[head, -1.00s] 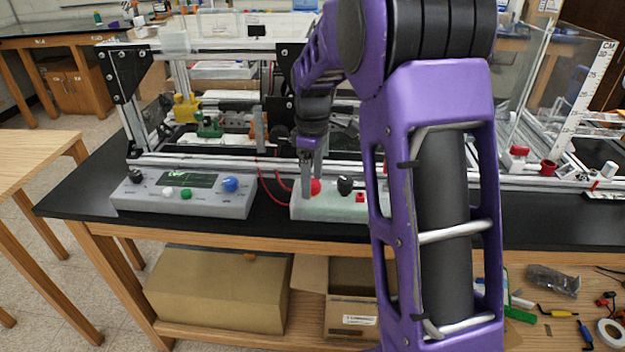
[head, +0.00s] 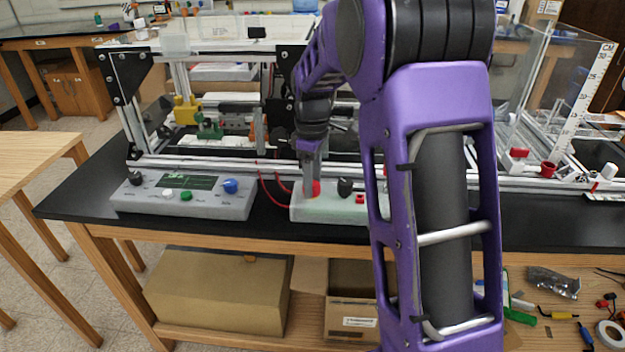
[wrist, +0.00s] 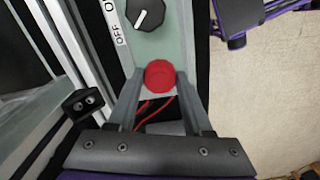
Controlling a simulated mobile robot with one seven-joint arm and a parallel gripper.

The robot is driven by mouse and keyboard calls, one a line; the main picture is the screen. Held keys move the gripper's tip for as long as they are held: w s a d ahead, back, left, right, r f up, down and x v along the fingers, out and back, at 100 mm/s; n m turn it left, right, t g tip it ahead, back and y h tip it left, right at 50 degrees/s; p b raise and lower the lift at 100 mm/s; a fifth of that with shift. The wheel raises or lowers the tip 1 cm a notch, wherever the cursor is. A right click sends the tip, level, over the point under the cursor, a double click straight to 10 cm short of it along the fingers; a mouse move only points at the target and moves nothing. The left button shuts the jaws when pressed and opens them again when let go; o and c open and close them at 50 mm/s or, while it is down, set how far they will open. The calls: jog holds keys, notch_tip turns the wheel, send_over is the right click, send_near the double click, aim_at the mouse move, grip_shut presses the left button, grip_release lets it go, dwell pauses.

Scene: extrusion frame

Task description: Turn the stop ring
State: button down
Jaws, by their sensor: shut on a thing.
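The stop ring is a round red knob (wrist: 160,76) on the pale grey-green control box (head: 330,213), in front of the frame on the black bench. In the wrist view it sits between the tips of my two fingers. My gripper (wrist: 159,82) points down and is shut on the red knob. In the head view my gripper (head: 312,187) stands over the box's left end and hides part of the red knob (head: 316,188).
A black selector knob (wrist: 146,13) with an OFF label sits beside the red one. A second box (head: 187,195) with a display and several knobs is to the left. Red wires (head: 268,190) loop between the boxes. Frame rails (head: 220,165) run close behind.

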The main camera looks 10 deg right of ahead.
jog(key=m+p, duration=0.2)
jog(key=m, duration=0.3)
jog(key=shift+r, duration=0.15)
jog(key=shift+s+m+p, duration=0.1)
jog(key=shift+m+p, duration=0.55)
jog(key=shift+m, duration=1.85)
jog(key=shift+a, duration=0.1)
jog(key=shift+c, duration=1.5)
grip_release()
notch_tip(320, 180, up, 17)
jog(key=p, duration=0.1)
jog(key=shift+p, duration=0.4)
